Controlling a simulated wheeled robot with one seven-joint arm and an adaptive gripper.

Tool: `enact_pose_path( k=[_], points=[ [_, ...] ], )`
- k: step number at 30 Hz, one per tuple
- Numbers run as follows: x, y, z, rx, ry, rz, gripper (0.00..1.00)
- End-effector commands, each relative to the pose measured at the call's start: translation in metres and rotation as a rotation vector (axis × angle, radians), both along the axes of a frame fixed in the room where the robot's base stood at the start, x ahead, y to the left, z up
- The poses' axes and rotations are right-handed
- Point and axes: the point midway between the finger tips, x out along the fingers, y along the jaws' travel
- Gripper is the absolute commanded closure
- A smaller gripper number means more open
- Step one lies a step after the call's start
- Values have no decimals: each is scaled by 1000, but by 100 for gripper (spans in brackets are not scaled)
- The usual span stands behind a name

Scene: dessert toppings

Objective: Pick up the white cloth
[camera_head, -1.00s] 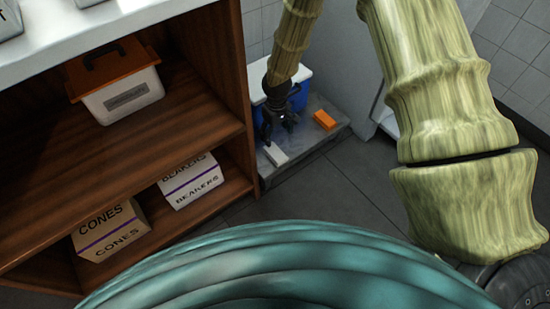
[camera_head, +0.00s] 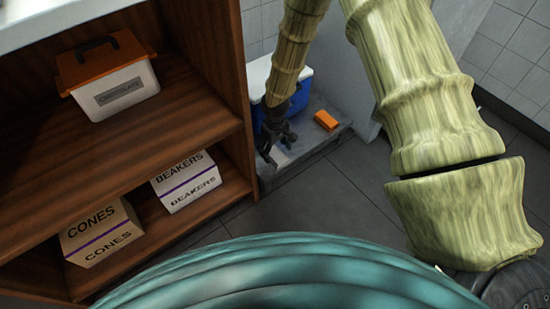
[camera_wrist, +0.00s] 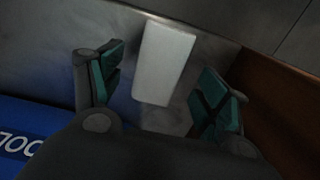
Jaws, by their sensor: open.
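The white cloth (camera_wrist: 166,62) lies flat as a small folded rectangle on a low grey platform. In the wrist view it is between and beyond my open fingertips. In the head view only part of the white cloth (camera_head: 279,157) shows, the rest being hidden by my gripper (camera_head: 273,147). In the wrist view my gripper (camera_wrist: 158,90) is open and empty, with one green-padded finger on each side of the cloth. I cannot tell the exact gap between fingertips and cloth.
A blue cooler with a white lid (camera_head: 296,85) stands close behind my gripper. An orange block (camera_head: 326,120) lies on the grey platform (camera_head: 316,145) to the right. A brown wooden shelf (camera_head: 190,129) with boxes stands close on the left.

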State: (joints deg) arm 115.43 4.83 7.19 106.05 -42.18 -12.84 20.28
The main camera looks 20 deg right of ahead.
Motion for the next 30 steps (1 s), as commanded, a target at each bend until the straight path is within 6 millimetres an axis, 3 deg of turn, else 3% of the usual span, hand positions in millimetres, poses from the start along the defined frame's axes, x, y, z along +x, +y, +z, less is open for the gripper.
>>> enact_pose_path(
  k=[1,3,12,20,23,30],
  points=[
    [0,0,-12,0,1,0,25],
    [0,0,-18,0,1,2,25],
    [0,0,-19,0,0,0,25],
    [0,0,-19,0,0,1,71],
    [0,0,-19,0,0,1,76],
    [0,0,-18,0,-1,1,76]
  ],
)
